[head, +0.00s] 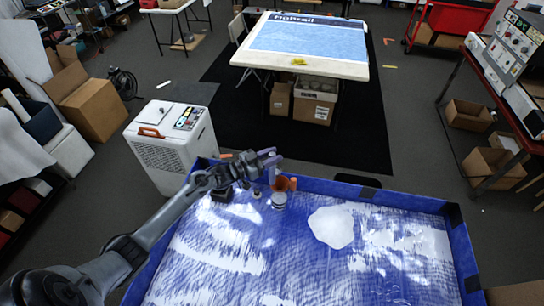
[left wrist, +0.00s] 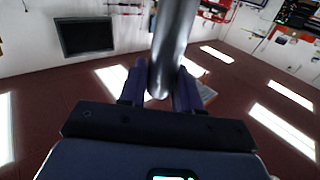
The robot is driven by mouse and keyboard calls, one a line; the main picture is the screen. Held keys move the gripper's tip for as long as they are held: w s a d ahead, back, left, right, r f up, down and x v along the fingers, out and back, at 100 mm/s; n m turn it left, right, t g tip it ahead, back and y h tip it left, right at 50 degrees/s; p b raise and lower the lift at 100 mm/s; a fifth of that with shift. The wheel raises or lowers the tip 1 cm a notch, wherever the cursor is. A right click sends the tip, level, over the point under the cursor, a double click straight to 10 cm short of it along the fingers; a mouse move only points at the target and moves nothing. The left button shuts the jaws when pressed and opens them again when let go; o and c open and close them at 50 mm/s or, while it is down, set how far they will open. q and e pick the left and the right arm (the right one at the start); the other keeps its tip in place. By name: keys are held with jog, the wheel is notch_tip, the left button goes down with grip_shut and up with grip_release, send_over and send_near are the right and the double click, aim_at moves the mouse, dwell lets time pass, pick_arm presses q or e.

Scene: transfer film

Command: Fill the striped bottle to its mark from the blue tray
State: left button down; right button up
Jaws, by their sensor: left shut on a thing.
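The blue tray (head: 395,190) fills the lower part of the head view, with a white mound (head: 332,227) and white streaks spread on its floor. The bottle (head: 279,201), white with a dark band, stands near the tray's far wall. An orange piece (head: 281,184) shows at its top; whether it is a funnel is too small to tell. My left gripper (head: 268,160) is above and slightly left of the bottle. In the left wrist view it is shut on a shiny grey rod-like thing (left wrist: 174,40), whose far end is out of view. My right gripper is not in view.
A small dark block (head: 222,195) and a small round piece (head: 257,192) lie left of the bottle. Another orange piece (head: 293,184) is just right of it. A white cabinet (head: 165,155) stands beyond the tray's left corner. The tray's right side holds no upright objects.

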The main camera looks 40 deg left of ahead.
pick_arm(q)
jog(key=shift+r+p, duration=2.15)
jog(key=shift+r, duration=0.4)
